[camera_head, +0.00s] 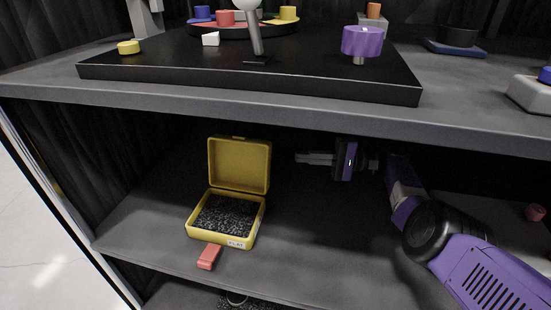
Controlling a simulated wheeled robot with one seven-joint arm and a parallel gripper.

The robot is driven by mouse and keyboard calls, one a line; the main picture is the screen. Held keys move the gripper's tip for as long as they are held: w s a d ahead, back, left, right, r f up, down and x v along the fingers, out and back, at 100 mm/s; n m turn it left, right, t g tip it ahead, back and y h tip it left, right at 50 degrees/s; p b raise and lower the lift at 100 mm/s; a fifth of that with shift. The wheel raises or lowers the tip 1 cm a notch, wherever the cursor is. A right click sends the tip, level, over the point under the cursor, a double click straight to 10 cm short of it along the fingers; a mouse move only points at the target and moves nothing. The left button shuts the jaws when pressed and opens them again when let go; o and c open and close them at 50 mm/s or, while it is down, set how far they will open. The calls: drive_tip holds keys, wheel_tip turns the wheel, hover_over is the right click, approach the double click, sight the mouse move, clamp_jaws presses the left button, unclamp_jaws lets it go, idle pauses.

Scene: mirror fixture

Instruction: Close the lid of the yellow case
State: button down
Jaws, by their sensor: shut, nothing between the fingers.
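The yellow case (190,228) stands on the shelf under the top surface, left of the middle. Its lid (240,165) stands open, roughly upright at the back edge of the case. Dark speckled lining shows inside, and a white label (236,244) is on the front. My gripper (299,158) is to the right of the lid, level with its upper half, pointing left. It is shut and empty, with a gap between its fingertips and the lid.
A red block (209,256) lies just in front of the case. The top surface (300,107) overhangs the shelf close above the lid and my gripper. The shelf (310,240) is clear right of the case. A small reddish cylinder (535,212) stands far right.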

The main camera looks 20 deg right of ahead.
sight(243, 160)
drive_tip(key=x, duration=0.7)
drive_tip(key=shift+f, duration=0.1)
drive_tip(key=shift+a, duration=0.25)
drive_tip(key=shift+s+a+r, duration=0.3)
drive_tip(key=shift+s+a, duration=0.2)
drive_tip(key=shift+s, duration=0.25)
drive_tip(key=shift+s+a+r, duration=0.3)
drive_tip(key=shift+s+a, duration=0.2)
drive_tip(key=shift+s, duration=0.2)
drive_tip(key=shift+a+r+p, duration=0.15)
drive_tip(key=shift+p, duration=0.35)
